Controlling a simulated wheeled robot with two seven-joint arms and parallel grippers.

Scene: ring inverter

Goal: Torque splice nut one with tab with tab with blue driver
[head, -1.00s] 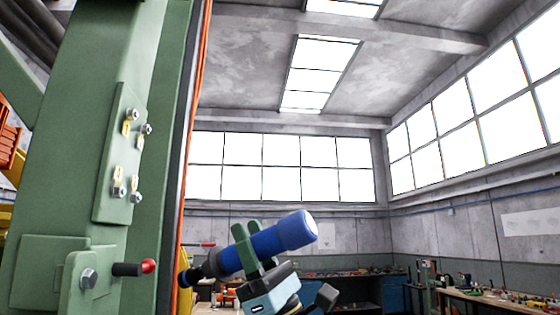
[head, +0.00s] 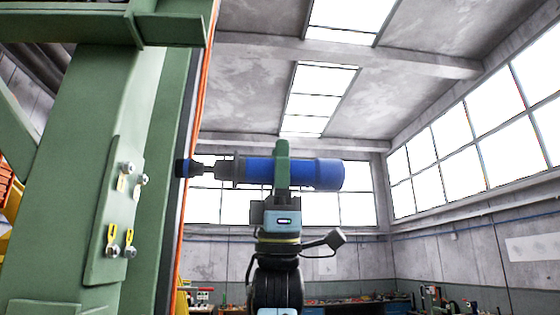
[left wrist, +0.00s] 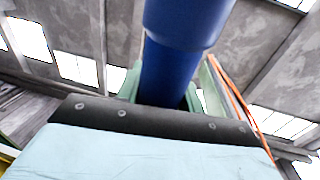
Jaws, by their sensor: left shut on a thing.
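A blue driver (head: 315,174) lies level in the head view, with its dark socket end (head: 186,168) pointing left toward the green post. My left gripper (head: 282,165) is shut around the driver's body and holds it up in the air. The driver's blue body (left wrist: 180,70) also fills the middle of the left wrist view. A green splice plate (head: 108,215) on the post carries several nuts, such as the upper nut (head: 127,168) and a lower nut (head: 112,251), with yellow tabs (head: 129,236) at some. The socket is apart from all the nuts. My right gripper is out of view.
The green post (head: 85,120) with a projecting flange (head: 165,30) at its top stands on the left. An orange cable (head: 190,110) runs along its edge. Workbenches (head: 370,306) stand far back. The air right of the driver is free.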

